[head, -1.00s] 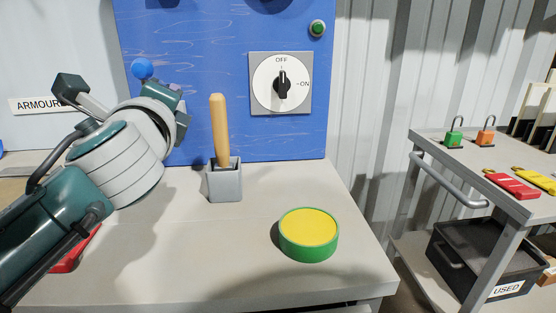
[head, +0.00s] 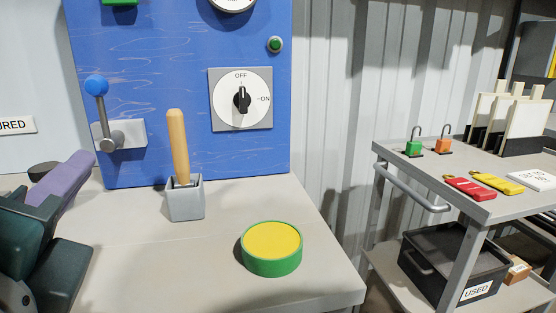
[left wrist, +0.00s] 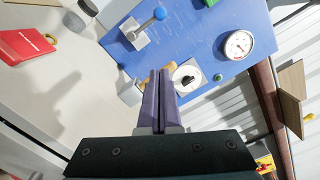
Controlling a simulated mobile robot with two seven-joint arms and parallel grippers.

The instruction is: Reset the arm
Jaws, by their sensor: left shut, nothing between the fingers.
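My left gripper (head: 76,168) is at the lower left of the head view, above the bench, with its purple fingers pointing up and right. In the left wrist view its fingers (left wrist: 158,88) are pressed together with nothing between them. It is apart from the blue panel (head: 190,85). The lever with a blue knob (head: 96,86) stands upright on the panel; it also shows in the left wrist view (left wrist: 159,13). The rotary switch (head: 241,98) has its pointer up at OFF. My right gripper is not in view.
A wooden-handled tool (head: 178,145) stands in a grey holder (head: 186,201) on the bench (head: 190,260). A green round block with a yellow top (head: 271,248) is right of it. A trolley (head: 440,205) with padlocks and tags stands at the right. A red object (left wrist: 25,45) lies on the bench.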

